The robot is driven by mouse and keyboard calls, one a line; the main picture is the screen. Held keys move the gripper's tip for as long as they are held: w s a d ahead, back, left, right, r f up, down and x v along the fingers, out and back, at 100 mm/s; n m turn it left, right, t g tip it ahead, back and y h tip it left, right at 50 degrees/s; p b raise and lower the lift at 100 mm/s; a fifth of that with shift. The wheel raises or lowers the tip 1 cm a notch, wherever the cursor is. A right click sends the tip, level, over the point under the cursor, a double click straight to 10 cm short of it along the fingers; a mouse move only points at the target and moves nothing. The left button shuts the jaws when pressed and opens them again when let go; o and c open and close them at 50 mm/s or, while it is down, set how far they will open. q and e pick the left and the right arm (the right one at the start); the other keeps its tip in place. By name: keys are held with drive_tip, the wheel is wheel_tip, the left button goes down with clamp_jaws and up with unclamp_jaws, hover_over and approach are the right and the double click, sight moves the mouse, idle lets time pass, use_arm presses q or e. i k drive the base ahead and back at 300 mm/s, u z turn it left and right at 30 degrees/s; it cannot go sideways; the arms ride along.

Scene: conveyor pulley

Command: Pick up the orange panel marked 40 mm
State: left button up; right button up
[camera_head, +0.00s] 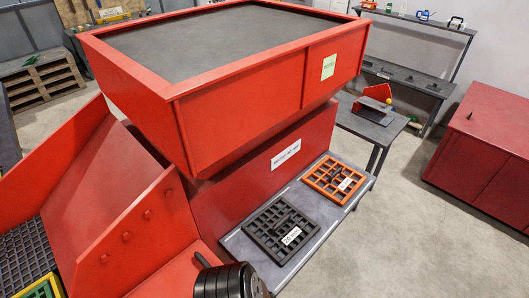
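The orange panel (322,172) is a flat grid with a dark handle on top and a small white label (345,184). The label's print is too small to read surely. It lies flat on the grey shelf (318,226) on the right side of the red machine, toward the shelf's far end. A dark grey grid panel (264,233) with a white label that seems to read 20 mm lies nearer on the same shelf, with a gap between them. Nothing holds the orange panel. I see no fingers of either gripper.
The red machine (235,120) fills the left and middle, its upper box overhanging near the shelf. A black ribbed cylinder (232,282) shows at the bottom edge. A grey table (372,130) stands behind the shelf, a red cabinet (485,140) at right. Open floor lies between.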

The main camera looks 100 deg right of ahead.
sight(338, 171)
drive_tip(key=z, duration=0.35)
drive_tip(key=k, duration=1.25)
drive_tip(key=z, duration=2.45)
